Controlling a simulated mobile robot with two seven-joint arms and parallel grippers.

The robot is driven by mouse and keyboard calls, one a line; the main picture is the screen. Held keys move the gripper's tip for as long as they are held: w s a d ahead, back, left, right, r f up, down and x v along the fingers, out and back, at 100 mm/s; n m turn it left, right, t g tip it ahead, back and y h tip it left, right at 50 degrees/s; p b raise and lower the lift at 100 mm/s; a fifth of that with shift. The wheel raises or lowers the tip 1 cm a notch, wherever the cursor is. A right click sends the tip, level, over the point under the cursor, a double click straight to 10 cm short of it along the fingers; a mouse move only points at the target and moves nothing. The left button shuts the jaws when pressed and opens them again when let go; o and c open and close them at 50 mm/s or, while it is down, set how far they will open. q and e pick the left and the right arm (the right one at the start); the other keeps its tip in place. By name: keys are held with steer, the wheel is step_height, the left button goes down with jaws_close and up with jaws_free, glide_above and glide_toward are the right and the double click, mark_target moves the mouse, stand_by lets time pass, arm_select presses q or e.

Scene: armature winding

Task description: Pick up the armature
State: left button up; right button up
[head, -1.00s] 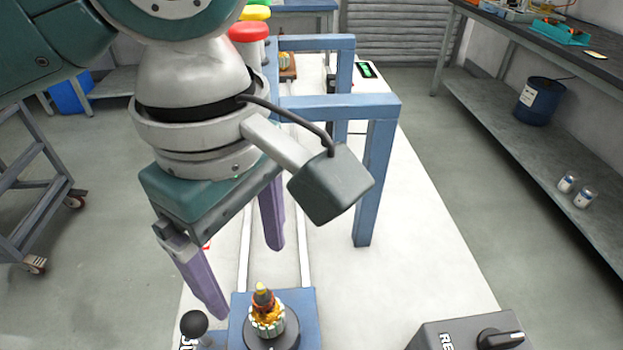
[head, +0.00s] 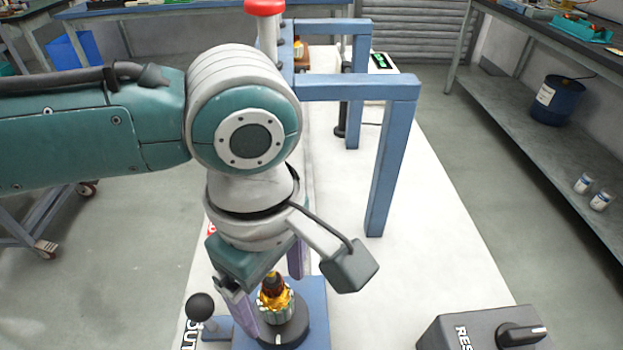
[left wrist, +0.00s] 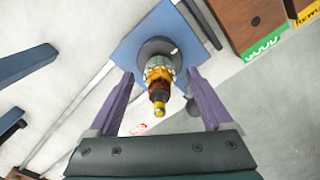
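The armature (head: 275,298) stands upright on a dark round holder on a blue plate (head: 316,318) at the front of the white table. It has orange-brown windings and a pale ribbed base. My left gripper (head: 268,288) is lowered around it, with one purple finger on each side. In the left wrist view the armature (left wrist: 158,78) shows between the two spread fingers, with gaps on both sides. The gripper is open and holds nothing. My right gripper is not in view.
A black ball-topped lever (head: 201,307) stands just left of the plate. A grey box with a knob (head: 482,330) is at the front right. A blue frame (head: 385,150) spans the rails behind. The white table right of the plate is clear.

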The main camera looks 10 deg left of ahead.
arm_select(q)
jaws_close()
stand_by(0.5)
